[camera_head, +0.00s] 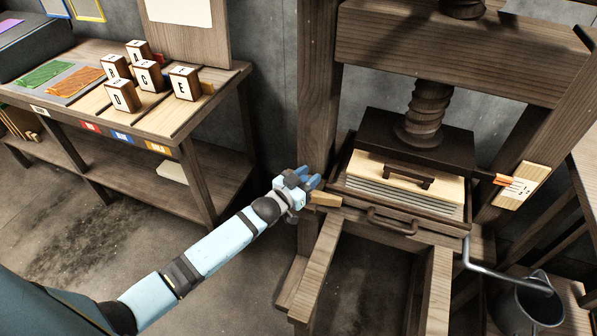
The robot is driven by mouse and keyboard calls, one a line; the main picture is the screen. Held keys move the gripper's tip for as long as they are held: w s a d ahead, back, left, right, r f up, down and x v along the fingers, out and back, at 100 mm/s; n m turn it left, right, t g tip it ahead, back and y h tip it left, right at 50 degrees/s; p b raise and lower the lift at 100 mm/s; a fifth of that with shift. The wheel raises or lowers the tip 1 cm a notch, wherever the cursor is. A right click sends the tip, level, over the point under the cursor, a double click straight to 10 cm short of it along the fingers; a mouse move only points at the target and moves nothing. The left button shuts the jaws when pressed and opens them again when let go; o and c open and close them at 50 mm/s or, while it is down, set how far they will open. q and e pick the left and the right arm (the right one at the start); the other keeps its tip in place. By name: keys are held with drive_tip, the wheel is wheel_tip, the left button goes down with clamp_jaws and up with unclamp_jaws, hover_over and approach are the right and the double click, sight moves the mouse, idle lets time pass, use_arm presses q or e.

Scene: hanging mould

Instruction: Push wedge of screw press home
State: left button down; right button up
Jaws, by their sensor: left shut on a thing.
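The screw press (425,118) stands at the right, its dark platen low over a pale board with a dark handle (397,176) and a stack of grey layers in a tray (393,219). A light wooden wedge (326,199) sticks out at the left side of the press, beside the left post. My left gripper (313,182), with blue fingers, is at that wedge and shut on it; the fingers partly hide the contact. How deep the wedge sits is hard to tell. My right gripper is not in view.
The left upright post (317,90) stands close behind my left gripper. A marked plate (522,186) with an orange pointer is on the right post. A bucket (530,304) stands at lower right. A bench (130,125) with lettered blocks stands at left; floor between is clear.

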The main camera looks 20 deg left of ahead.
use_arm(q)
drive_tip(key=c, duration=1)
unclamp_jaws()
drive_tip(key=shift+d, duration=0.3)
drive_tip(key=shift+c, duration=0.2)
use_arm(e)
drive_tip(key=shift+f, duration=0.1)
use_arm(q)
drive_tip(key=shift+o, duration=1.4)
drive_tip(key=shift+d, duration=0.1)
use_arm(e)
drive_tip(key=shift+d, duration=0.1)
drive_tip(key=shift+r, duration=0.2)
use_arm(q)
drive_tip(key=shift+s+a, duration=0.2)
drive_tip(key=p+v, duration=0.1)
drive_tip(key=v, duration=1.2)
drive_tip(key=shift+s+p, duration=0.2)
drive_tip(key=shift+p, duration=0.1)
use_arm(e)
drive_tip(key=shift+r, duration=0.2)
